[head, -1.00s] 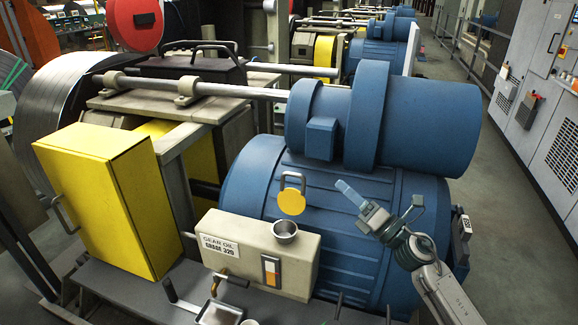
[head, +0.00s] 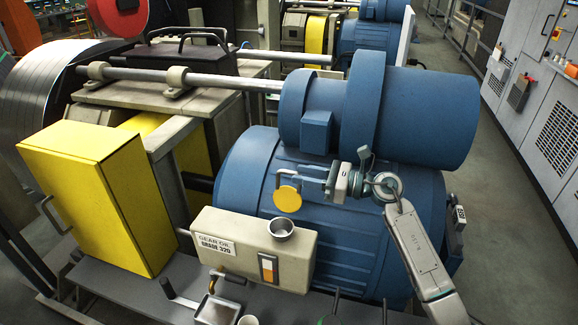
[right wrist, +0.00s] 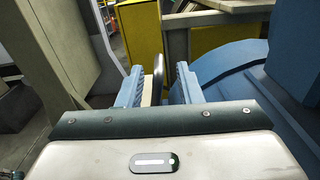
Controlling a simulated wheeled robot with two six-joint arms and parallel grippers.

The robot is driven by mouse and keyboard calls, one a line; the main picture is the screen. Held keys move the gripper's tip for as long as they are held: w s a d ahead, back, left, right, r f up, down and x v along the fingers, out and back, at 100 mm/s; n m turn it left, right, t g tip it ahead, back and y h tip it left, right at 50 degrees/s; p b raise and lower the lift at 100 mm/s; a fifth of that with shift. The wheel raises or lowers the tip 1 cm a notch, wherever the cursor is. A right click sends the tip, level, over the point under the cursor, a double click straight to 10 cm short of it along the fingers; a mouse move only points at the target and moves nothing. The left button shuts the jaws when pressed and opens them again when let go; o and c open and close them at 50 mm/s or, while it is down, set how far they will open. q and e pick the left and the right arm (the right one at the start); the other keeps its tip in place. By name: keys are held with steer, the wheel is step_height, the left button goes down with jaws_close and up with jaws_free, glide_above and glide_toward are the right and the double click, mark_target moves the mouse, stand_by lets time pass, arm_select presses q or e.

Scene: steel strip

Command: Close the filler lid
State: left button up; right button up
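The filler lid (head: 288,199) is a yellow disc standing upright, with a metal loop handle (head: 284,177) at its top. It stands open behind the grey filler cup (head: 281,229) on the beige gear oil box (head: 225,224). My right gripper (head: 303,179) is beside the lid's upper right, close to the handle; contact cannot be told. In the right wrist view, its blue fingers (right wrist: 158,92) are apart, with a thin dark upright piece (right wrist: 158,68) between them, probably the lid or handle edge-on. My left gripper is out of view.
A large blue motor housing (head: 345,235) lies right behind the lid, under my right arm. A yellow cabinet (head: 95,195) stands left of the oil box. A small tray (head: 217,311) and a crank handle (head: 172,290) are at the front.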

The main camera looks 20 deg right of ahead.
mark_target(293, 172)
steer(key=p+x, duration=0.1)
steer(key=x, duration=0.2)
steer(key=shift+a+r, duration=0.2)
steer(key=shift+w+a+f, duration=0.2)
steer(key=shift+w+a, duration=0.15)
jaws_close()
